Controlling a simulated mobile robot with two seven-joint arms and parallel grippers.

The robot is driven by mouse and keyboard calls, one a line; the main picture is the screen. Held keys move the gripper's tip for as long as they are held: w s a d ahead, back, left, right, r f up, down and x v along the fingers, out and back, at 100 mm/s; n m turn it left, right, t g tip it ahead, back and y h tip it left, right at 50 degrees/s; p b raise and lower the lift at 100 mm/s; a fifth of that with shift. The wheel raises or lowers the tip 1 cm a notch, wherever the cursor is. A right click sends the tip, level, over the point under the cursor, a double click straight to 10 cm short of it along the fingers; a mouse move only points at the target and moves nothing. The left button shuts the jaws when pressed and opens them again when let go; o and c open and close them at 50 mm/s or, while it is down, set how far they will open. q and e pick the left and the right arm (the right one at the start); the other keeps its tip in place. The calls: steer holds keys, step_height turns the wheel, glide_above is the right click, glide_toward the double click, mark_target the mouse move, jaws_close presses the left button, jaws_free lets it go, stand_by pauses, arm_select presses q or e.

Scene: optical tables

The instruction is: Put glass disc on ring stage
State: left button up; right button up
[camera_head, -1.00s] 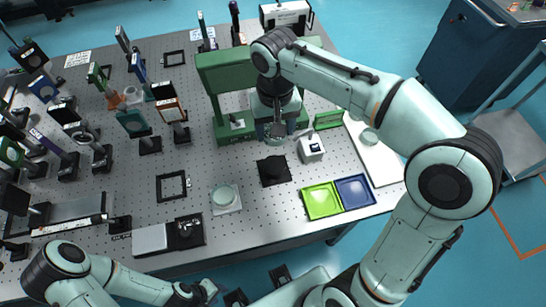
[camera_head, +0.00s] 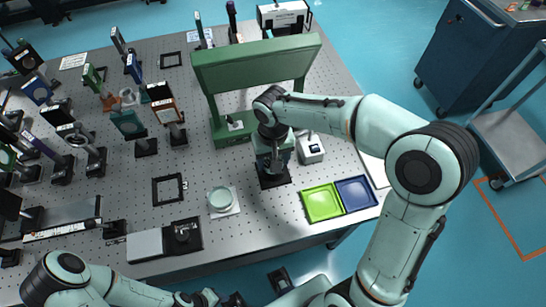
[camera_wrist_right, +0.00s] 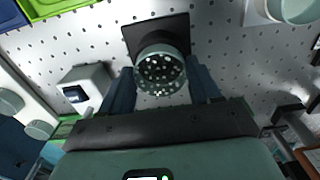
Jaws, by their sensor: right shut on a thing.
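A round, clear glass disc (camera_wrist_right: 161,72) with a pale green rim is between the blue fingers of my right gripper (camera_wrist_right: 162,84), which is shut on it. Pegboard holes show through the glass. Just beyond it in the wrist view is a black square base (camera_wrist_right: 158,27), likely the ring stage; the disc overlaps its edge in the picture. In the head view my right gripper (camera_head: 272,165) is over this black base (camera_head: 274,182) and hides most of it and the disc. I cannot tell whether they touch. My left gripper (camera_head: 206,297) is low at the front edge, its jaws unclear.
A white plate with a pale green round piece (camera_head: 221,199) is left of the black base. A white box device (camera_head: 310,148), a green tray (camera_head: 321,202) and a blue tray (camera_head: 356,192) lie to the right. A green frame (camera_head: 256,66) stands behind; several optic mounts fill the left.

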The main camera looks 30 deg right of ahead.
arm_select(q)
steer(key=shift+f, duration=0.1)
arm_select(e)
steer(key=o, duration=1.2)
steer(key=shift+f, duration=0.1)
steer(key=shift+r, duration=0.25)
arm_select(q)
steer(key=shift+w+r+p, duration=0.3)
steer(key=shift+r+p, duration=0.15)
steer(key=shift+r, duration=0.15)
steer(key=shift+w+r+p, duration=0.25)
steer(key=shift+r+p, duration=0.2)
steer(key=shift+r, duration=0.1)
arm_select(e)
step_height(320, 180, up, 12)
steer(key=shift+f, duration=0.1)
arm_select(q)
steer(key=shift+s, duration=0.1)
